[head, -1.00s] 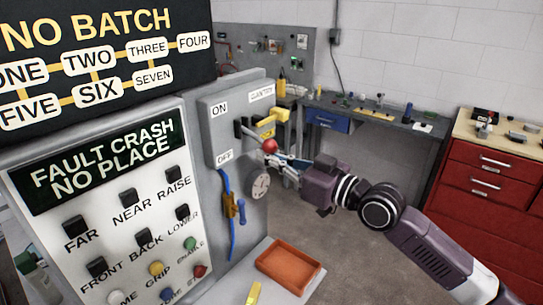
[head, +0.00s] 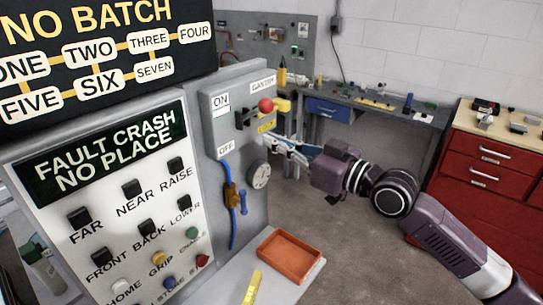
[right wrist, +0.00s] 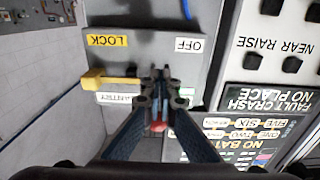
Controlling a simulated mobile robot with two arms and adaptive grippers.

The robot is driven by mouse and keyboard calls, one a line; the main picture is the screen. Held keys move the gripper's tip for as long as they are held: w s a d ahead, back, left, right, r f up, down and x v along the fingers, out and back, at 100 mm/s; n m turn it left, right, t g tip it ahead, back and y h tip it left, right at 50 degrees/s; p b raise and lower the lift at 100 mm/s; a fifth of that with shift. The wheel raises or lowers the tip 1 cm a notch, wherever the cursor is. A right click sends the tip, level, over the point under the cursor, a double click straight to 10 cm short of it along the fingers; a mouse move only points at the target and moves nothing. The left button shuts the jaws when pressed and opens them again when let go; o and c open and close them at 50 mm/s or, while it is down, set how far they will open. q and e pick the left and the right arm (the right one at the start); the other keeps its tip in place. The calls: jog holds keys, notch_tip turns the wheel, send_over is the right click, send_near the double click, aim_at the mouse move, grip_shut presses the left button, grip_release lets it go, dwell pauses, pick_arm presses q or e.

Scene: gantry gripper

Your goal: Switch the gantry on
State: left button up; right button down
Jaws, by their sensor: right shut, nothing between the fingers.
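The grey switch box (head: 236,143) carries an ON label (head: 221,101) at its top and an OFF label (head: 226,149) lower down. The lever's red knob (head: 265,105) stands high, about level with the ON label. A yellow lock piece (head: 282,105) sits just right of it and also shows in the right wrist view (right wrist: 110,82). My right gripper (head: 270,140) is shut and empty, its fingertips just below the knob. In the upside-down right wrist view the red knob (right wrist: 157,127) shows between the finger bars, partly hidden; contact cannot be told. My left gripper is out of view.
The button panel (head: 110,215) reads FAULT CRASH NO PLACE and stands left of the box. A round gauge (head: 259,175) and a blue cable are under the box. An orange tray (head: 290,256) lies on the ledge below. Open floor lies to the right.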

jog(key=b+v, duration=0.3)
jog(key=v, duration=0.4)
jog(key=shift+a, duration=0.1)
dwell(0.4)
